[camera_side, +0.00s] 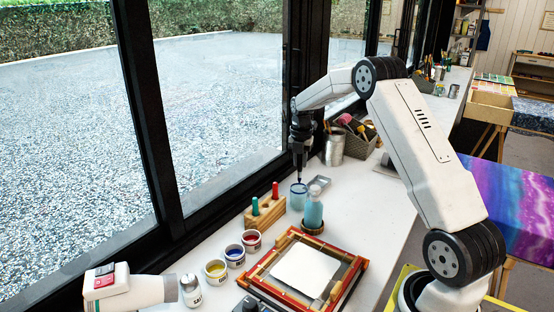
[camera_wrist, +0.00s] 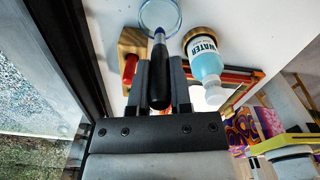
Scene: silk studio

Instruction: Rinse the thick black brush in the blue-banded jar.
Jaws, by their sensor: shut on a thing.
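My gripper (camera_side: 300,160) points down over the back of the white table by the window. In the wrist view my gripper (camera_wrist: 161,68) is shut on a thick black-handled brush (camera_wrist: 158,88). The brush hangs about upright, its lower end (camera_side: 299,181) at the mouth of the blue-banded jar (camera_side: 298,196). The clear round jar also shows beyond the brush in the wrist view (camera_wrist: 174,14). I cannot tell how deep the brush tip reaches, and its bristles are hard to make out.
A water bottle (camera_side: 313,211) stands close in front of the jar. A wooden stand (camera_side: 266,219) holds a red and a green handle. Paint pots (camera_side: 235,256), a framed white cloth (camera_side: 305,270), a metal can (camera_side: 333,150) and a grey basket (camera_side: 358,146) are nearby. The table's right side is clear.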

